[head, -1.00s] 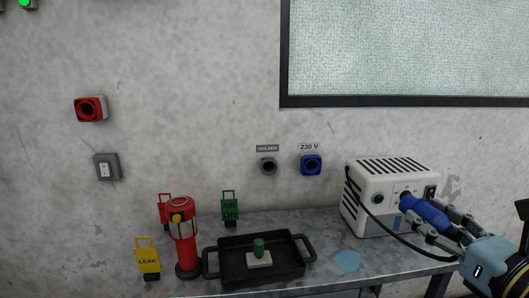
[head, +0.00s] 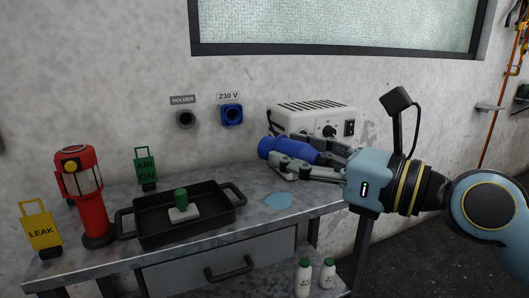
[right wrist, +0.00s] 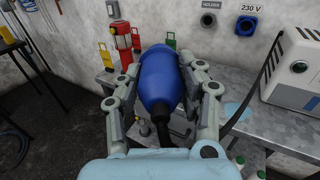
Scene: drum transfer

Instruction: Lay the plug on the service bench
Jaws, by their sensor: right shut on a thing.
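The blue plug (head: 285,150) is in my right gripper (head: 292,160), whose fingers are shut around its body. In the head view it is held in front of the white box's lower left part, above the bench. In the right wrist view the plug (right wrist: 160,80) lies lengthwise between the fingers, with a black cable (right wrist: 163,130) at its near end. The grey metal service bench (head: 255,218) runs below; I see no contact between plug and bench. A flat light-blue disc (head: 278,200) lies on the bench top below the plug. My left gripper is not in view.
The white box (head: 310,108) stands at the bench's back right. A black tray (head: 150,238) holds a green-handled piece. A red lamp (head: 90,205), a yellow LEAK tag (head: 40,230) and a green tag (head: 146,168) stand left. Bench around the disc is clear.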

